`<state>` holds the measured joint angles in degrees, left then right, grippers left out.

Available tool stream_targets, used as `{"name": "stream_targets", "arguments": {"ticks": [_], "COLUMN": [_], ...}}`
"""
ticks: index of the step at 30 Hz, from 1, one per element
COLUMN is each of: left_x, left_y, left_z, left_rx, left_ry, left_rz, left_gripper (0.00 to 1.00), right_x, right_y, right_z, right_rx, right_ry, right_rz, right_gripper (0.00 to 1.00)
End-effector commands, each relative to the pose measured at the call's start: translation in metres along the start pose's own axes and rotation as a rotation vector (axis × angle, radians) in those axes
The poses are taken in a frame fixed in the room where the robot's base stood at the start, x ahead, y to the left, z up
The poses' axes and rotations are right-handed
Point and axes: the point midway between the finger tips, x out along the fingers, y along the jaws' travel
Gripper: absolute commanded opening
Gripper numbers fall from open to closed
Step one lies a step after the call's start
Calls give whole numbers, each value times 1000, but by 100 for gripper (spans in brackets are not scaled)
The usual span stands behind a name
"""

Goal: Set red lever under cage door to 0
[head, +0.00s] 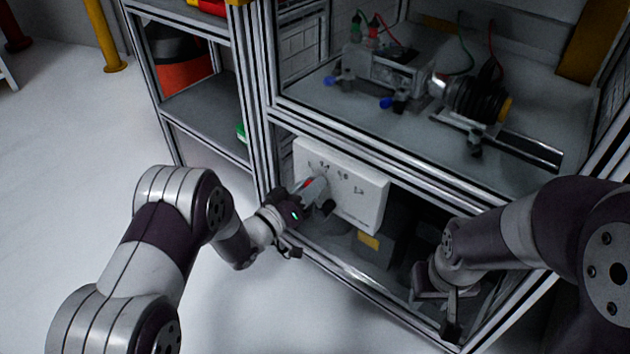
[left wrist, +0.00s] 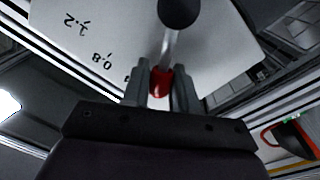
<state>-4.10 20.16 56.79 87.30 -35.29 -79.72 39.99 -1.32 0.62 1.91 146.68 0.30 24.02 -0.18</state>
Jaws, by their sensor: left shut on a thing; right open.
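The red lever (head: 309,182) is on a white panel (head: 368,207) in the lower bay of the metal frame. My left gripper (head: 317,192) is at the panel's left part. In the left wrist view its fingers are shut on the red part of the lever (left wrist: 159,82). A metal rod with a black ball knob (left wrist: 180,12) extends past the fingertips. The white panel (left wrist: 215,45) shows the marks 1.2 and 0.8; another mark is partly hidden by a finger. I cannot see a 0 mark. My right gripper (head: 436,308) is open and empty at the lower right.
Above the panel, a shelf (head: 440,150) holds a motor-like device (head: 475,95), a metal box (head: 385,68) and cables. A dark box with a yellow label (head: 369,242) is right of and below the panel. Frame bars (head: 350,280) border the bay.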

Motion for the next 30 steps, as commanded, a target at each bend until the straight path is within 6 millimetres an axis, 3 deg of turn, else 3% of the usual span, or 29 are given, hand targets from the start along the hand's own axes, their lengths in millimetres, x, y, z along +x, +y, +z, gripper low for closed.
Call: {"name": "stream_targets", "arguments": {"ticks": [9,25,26,27,30], "left_x": [-1,-1,-1,-1,-1], "left_y": [-8,-10,-10,-10,-10], "left_z": [0,0,0,0,0], "left_rx": [-110,-129,-129,-129,-129], "left_ry": [8,11,11,11,10], "left_rz": [-3,-5,-5,-5,-4], "left_gripper": [0,0,34,47,48], "right_x": [-9,-10,-10,-10,-10], "right_y": [0,0,0,0,0], "right_z": [-1,-1,-1,-1,-1], "right_rx": [0,0,0,0,0], "right_ry": [0,0,0,0,0], "right_rz": [0,0,0,0,0], "right_gripper": [43,43,43,43,43]}}
